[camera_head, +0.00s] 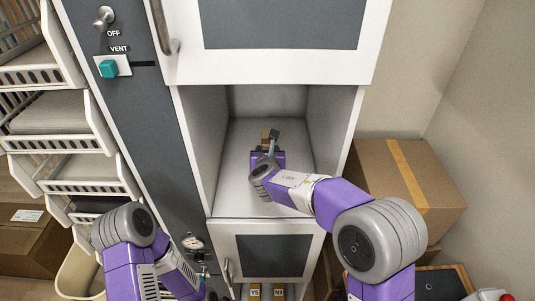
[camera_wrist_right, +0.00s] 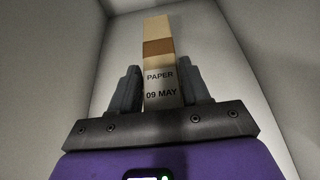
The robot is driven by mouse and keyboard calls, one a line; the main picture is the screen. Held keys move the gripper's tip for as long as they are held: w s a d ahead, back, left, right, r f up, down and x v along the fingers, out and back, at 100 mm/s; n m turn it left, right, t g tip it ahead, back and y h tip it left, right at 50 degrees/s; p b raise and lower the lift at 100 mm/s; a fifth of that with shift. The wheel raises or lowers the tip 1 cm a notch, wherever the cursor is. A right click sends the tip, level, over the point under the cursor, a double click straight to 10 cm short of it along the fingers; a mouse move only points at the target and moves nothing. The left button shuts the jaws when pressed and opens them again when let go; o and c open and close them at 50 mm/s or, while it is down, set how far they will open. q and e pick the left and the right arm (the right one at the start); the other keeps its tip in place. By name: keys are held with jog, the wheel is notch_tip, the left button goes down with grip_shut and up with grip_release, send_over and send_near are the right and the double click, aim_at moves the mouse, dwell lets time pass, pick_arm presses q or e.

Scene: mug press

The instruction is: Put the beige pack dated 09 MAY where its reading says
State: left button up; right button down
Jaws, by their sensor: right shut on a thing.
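The beige pack (camera_wrist_right: 160,98) shows close in the right wrist view, with a brown band across it and the print PAPER and 09 MAY. My right gripper (camera_wrist_right: 160,85) is shut on it, one finger on each side. In the head view the right gripper (camera_head: 267,145) reaches into the open middle compartment (camera_head: 230,195) of the white cabinet, and the pack (camera_head: 266,132) shows small at its tip. Whether the pack touches the compartment floor cannot be told.
A white door with a dark window (camera_head: 285,22) is above the compartment, another (camera_head: 272,255) below. The grey panel has an OFF knob (camera_head: 104,18), a teal VENT switch (camera_head: 108,68) and a dial gauge (camera_head: 193,242). White racks (camera_head: 60,120) stand left, a cardboard box (camera_head: 405,185) right.

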jog(key=c, duration=0.5)
grip_release()
jog(key=shift+s+r, duration=0.1)
jog(key=shift+s, duration=0.05)
jog(key=v, duration=1.2)
